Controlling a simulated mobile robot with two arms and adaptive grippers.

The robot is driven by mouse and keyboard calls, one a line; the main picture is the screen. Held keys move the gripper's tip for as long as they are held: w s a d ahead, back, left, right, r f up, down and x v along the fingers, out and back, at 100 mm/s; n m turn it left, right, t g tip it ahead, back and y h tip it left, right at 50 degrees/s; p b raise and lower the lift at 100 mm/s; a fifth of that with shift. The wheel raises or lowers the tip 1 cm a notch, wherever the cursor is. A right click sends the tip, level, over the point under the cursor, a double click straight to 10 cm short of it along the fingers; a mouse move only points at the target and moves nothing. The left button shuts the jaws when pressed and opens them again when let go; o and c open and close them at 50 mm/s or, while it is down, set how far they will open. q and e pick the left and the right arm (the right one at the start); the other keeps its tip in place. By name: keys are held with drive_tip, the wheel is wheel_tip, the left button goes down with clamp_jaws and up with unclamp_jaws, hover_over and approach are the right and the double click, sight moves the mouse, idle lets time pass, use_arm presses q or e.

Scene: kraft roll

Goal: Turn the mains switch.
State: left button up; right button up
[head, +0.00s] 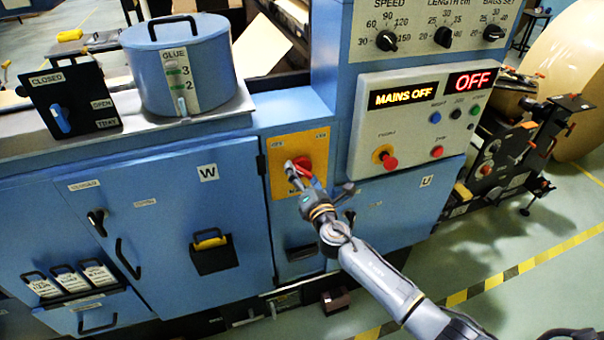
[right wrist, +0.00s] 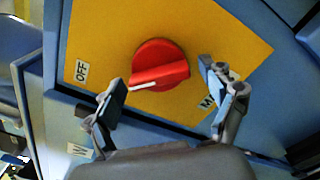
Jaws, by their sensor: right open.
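The mains switch is a red rotary knob (right wrist: 160,62) on a yellow plate (right wrist: 115,35). Its white pointer line lies toward the side with the OFF label (right wrist: 82,71); a second label is mostly hidden behind a finger. In the head view the yellow plate (head: 319,141) is on the blue machine front, with the red knob (head: 304,163) partly covered by my right gripper (head: 294,172). In the right wrist view my right gripper (right wrist: 170,92) is open, its fingers on either side of the knob's lower part; contact cannot be told. My left gripper is not in view.
A control panel (head: 405,150) right of the plate has buttons and a lit display reading MAINS OFF (head: 404,95). A blue glue pot (head: 180,70) stands on the ledge at left. Blue cabinet doors (head: 160,200) with handles lie below.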

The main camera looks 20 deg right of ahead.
drive_tip(key=shift+w, duration=0.2)
drive_tip(key=c, duration=1.2)
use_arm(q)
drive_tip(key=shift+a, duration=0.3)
use_arm(e)
drive_tip(key=shift+o, duration=0.2)
